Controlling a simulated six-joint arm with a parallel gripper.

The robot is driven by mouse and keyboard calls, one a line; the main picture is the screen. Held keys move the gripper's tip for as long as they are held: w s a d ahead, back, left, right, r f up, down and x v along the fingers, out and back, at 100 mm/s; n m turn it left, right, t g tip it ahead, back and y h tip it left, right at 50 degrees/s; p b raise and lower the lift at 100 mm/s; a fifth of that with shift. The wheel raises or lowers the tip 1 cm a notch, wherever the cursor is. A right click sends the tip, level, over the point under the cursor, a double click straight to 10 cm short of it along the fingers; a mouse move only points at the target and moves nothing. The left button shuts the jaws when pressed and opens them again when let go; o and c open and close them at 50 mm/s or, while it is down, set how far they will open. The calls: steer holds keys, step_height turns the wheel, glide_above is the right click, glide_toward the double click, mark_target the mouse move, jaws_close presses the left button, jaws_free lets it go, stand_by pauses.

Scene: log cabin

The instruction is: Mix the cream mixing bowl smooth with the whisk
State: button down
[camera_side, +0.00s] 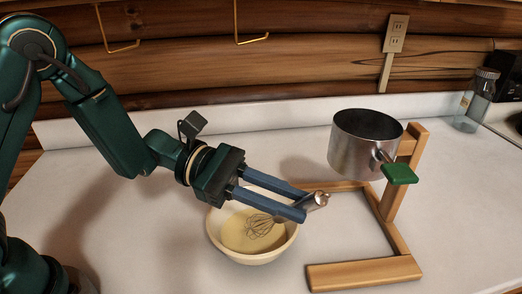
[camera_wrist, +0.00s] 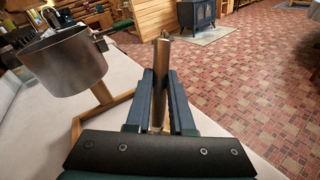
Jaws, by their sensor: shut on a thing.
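The cream mixing bowl (camera_side: 284,246) stands on the white counter in the side view, with a pale yellow mix (camera_side: 236,232) inside. My gripper (camera_side: 304,205) is above the bowl's right rim, its blue fingers shut on the metal handle of the whisk (camera_side: 317,200). The whisk slants down to the left, and its wire end is inside the bowl, at the mix. How deep the wires sit is unclear. In the wrist view the whisk handle (camera_wrist: 161,85) stands up between the two fingers, and the bowl does not show.
A metal pot (camera_side: 362,148) with a green-tipped handle (camera_side: 399,173) is held on a wooden stand (camera_side: 365,273) to the right of the bowl. A glass jar (camera_side: 476,105) stands at the back right. The counter's front right is clear.

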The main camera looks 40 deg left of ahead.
steer(key=shift+r, duration=0.1)
steer(key=s+d+r, duration=0.1)
steer(key=d+r, duration=0.4)
steer(key=r, duration=0.2)
steer(key=shift+r, duration=0.2)
stand_by(0.4)
steer(key=shift+s, duration=0.1)
steer(key=shift+r, duration=2)
steer(key=shift+a, duration=0.1)
